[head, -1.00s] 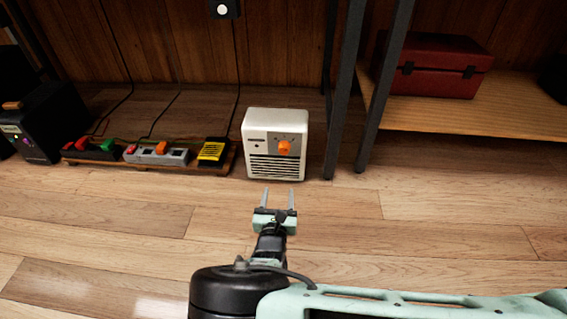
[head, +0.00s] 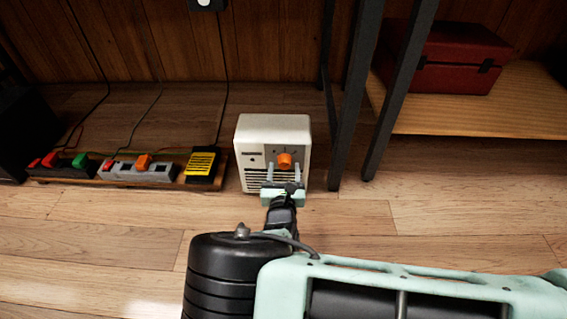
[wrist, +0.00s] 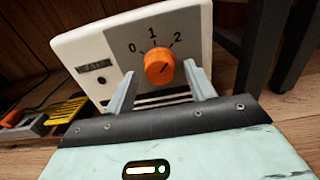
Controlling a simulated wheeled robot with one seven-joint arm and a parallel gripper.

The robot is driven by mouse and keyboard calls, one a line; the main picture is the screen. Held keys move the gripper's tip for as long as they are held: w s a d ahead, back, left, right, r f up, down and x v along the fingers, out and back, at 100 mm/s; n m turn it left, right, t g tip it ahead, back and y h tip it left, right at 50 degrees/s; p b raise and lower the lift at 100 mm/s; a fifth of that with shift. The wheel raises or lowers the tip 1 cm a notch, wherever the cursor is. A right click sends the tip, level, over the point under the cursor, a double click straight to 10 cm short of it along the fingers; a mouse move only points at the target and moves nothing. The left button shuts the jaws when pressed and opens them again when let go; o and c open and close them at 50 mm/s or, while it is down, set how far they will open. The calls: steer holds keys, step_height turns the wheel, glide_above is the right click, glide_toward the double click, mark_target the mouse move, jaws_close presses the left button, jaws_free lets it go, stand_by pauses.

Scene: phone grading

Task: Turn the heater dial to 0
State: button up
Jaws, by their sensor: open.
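The white heater (head: 247,135) stands upright on the floor, with a dark slotted grille low on its front. Its orange dial (head: 284,160) is on the front face; in the wrist view the dial (wrist: 159,65) has the marks 0, 1 and 2 arced above it, 0 at left and 2 at right. I cannot tell for sure which mark it points to. My gripper (head: 284,169) is open in front of the heater. In the wrist view its fingers (wrist: 158,74) stand left and right of the dial, with no clear contact. The fingers hide part of the grille.
A wooden board (head: 110,183) left of the heater carries switch boxes and a yellow-black block (head: 202,163). Dark metal shelf legs (head: 352,110) stand close on the right. A red case (head: 455,62) sits on the shelf. The floor in front is clear.

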steer(key=shift+w, duration=0.25)
steer(key=c, duration=1)
